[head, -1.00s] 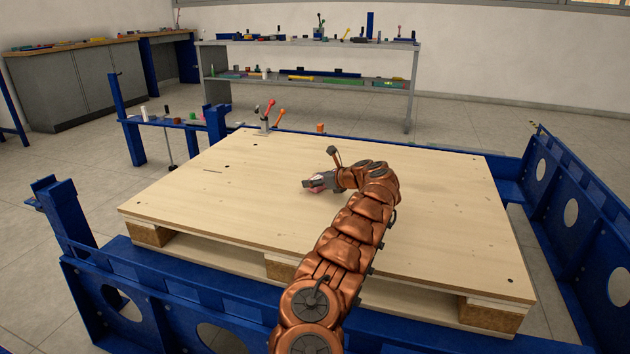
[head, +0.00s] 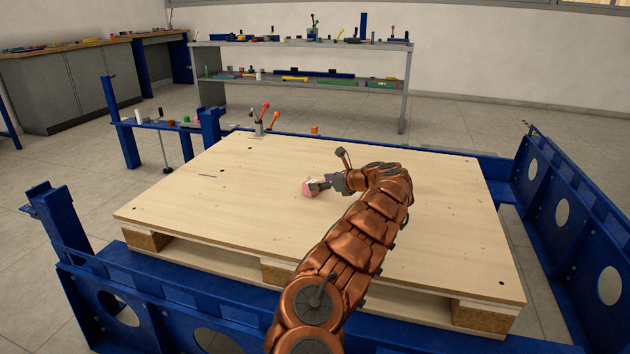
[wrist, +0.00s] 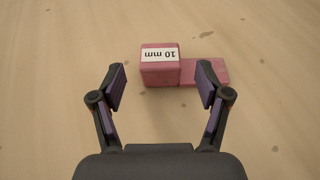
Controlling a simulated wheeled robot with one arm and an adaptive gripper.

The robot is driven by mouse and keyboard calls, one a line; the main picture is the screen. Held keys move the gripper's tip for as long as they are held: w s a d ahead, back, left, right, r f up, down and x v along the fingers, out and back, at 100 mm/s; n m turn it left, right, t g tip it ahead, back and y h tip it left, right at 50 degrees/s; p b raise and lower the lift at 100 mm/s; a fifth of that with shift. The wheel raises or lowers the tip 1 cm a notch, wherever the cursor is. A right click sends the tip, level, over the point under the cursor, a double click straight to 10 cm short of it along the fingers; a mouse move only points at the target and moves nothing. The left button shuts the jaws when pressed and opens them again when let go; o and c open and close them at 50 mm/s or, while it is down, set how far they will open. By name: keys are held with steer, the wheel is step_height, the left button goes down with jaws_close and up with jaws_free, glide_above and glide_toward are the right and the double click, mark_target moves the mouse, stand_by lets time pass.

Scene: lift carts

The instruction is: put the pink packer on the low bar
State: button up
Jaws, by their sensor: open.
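The pink packer (head: 309,189) lies on the pale wooden deck, left of my gripper (head: 327,184) in the head view. In the wrist view the packer (wrist: 160,72) has a tall block with a white "10 mm" label and a lower flat part to the right. My gripper (wrist: 161,68) is open and empty. The block shows between the fingertips, and the right fingertip hides some of the flat part. I cannot tell whether they touch. A low blue bar (head: 150,124) with small items on it runs between blue posts at the left.
The wooden deck (head: 230,215) is mostly clear and sits within a blue frame (head: 180,300). Levers with red and orange handles (head: 263,116) and a small orange cylinder (head: 314,130) are at its far edge. A grey shelf (head: 300,83) stands behind.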

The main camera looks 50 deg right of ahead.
steer(key=shift+p+v, duration=0.95)
steer(key=shift+v, duration=2.05)
